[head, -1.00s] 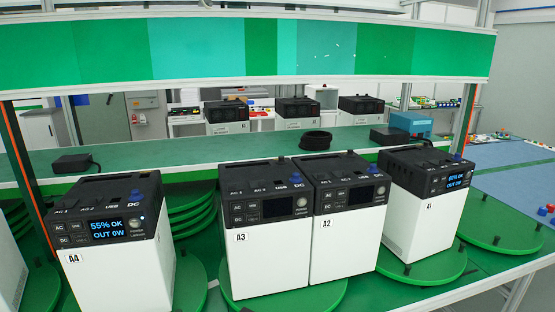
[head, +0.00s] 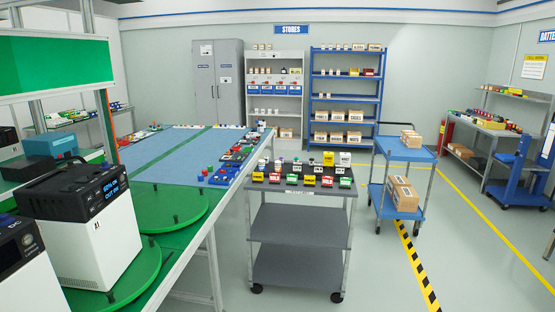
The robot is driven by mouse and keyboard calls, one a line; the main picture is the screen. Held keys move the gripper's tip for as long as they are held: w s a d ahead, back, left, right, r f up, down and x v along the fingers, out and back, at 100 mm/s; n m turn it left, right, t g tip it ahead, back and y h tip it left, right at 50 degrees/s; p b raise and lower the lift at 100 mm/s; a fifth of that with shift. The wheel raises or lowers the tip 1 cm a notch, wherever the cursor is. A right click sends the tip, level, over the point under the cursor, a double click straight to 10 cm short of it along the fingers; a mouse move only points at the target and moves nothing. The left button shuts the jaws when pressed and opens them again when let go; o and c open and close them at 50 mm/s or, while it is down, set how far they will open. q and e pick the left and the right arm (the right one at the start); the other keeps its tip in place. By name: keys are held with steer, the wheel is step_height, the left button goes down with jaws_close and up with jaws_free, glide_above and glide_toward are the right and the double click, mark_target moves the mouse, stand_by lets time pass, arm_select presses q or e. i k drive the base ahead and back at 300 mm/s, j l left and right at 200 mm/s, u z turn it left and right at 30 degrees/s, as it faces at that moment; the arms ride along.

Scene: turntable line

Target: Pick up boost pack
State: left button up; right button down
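No item in the head view is legibly marked as a boost pack, so I cannot tell which it is. Small red, yellow and green packs (head: 308,181) stand in a row on the top shelf of a grey cart (head: 300,222), with small white and yellow boxes behind them. A black and white power unit (head: 85,240) with a lit display stands on a green turntable (head: 152,268) at the left. Part of another such unit (head: 25,270) shows at the lower left edge. Neither of my grippers is in view.
A blue-grey table (head: 165,155) holds coloured parts along its edge. A blue trolley (head: 402,150) carries cardboard boxes. Stores shelves (head: 347,90) and a grey cabinet (head: 216,85) line the back wall. A workbench (head: 490,130) stands at right. Floor (head: 380,270) is free right of the cart.

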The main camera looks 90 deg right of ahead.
mark_target(345, 158)
steer(key=z, duration=3.3)
steer(key=i+l, duration=0.1)
steer(key=i, duration=0.25)
